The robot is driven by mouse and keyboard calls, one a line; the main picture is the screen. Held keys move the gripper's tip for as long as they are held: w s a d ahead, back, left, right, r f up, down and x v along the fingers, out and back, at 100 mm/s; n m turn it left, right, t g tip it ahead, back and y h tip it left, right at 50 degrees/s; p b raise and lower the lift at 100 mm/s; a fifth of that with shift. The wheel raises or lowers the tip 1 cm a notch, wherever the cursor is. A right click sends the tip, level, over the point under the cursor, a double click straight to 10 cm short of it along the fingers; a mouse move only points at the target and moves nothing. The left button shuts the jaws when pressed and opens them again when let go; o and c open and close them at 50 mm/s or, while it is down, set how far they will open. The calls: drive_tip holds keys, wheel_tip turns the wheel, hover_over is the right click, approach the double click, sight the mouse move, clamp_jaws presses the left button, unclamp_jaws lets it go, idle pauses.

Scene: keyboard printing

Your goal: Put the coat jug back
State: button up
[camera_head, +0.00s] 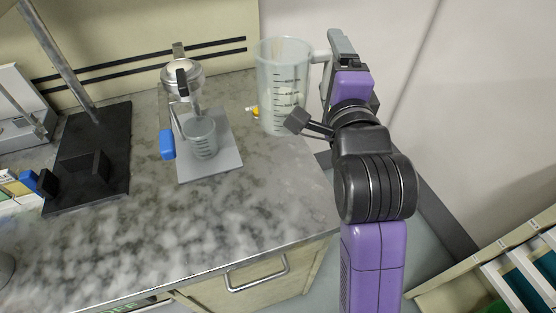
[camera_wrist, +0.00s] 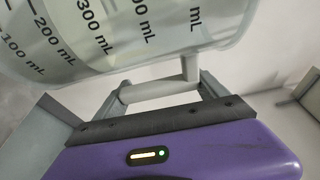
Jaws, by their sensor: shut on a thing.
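A large clear jug (camera_head: 283,85) with black volume marks is at the back right of the marble-patterned counter. My gripper (camera_head: 330,62) is at its right side, shut on the jug's handle. In the wrist view the jug (camera_wrist: 150,25) fills the top, with its mL marks readable, and my gripper (camera_wrist: 160,90) has the pale handle (camera_wrist: 165,90) between its fingers. The jug looks about upright in the head view. I cannot tell whether its base touches the counter.
A small device with a grey base (camera_head: 222,158) and a small beaker (camera_head: 200,138) stands left of the jug. A black stand (camera_head: 105,150) is further left. A small yellow item (camera_head: 255,111) lies by the jug. The counter's front part (camera_head: 230,215) is clear.

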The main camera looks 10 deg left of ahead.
drive_tip(key=f, duration=1.2)
drive_tip(key=a+f, duration=0.1)
drive_tip(key=f, duration=0.5)
drive_tip(key=shift+w+f, duration=0.4)
drive_tip(key=shift+f+b, duration=0.2)
drive_tip(key=shift+b, duration=0.35)
drive_tip(key=o, duration=2)
drive_tip(key=shift+r, duration=0.15)
drive_tip(key=shift+s+d, duration=0.1)
drive_tip(key=shift+s, duration=0.15)
drive_tip(key=b+v, duration=0.1)
drive_tip(key=v, duration=1)
drive_tip(key=shift+s+d+b, duration=0.15)
drive_tip(key=shift+s+b, duration=0.05)
drive_tip(key=shift+b, duration=0.2)
drive_tip(key=shift+n, duration=0.3)
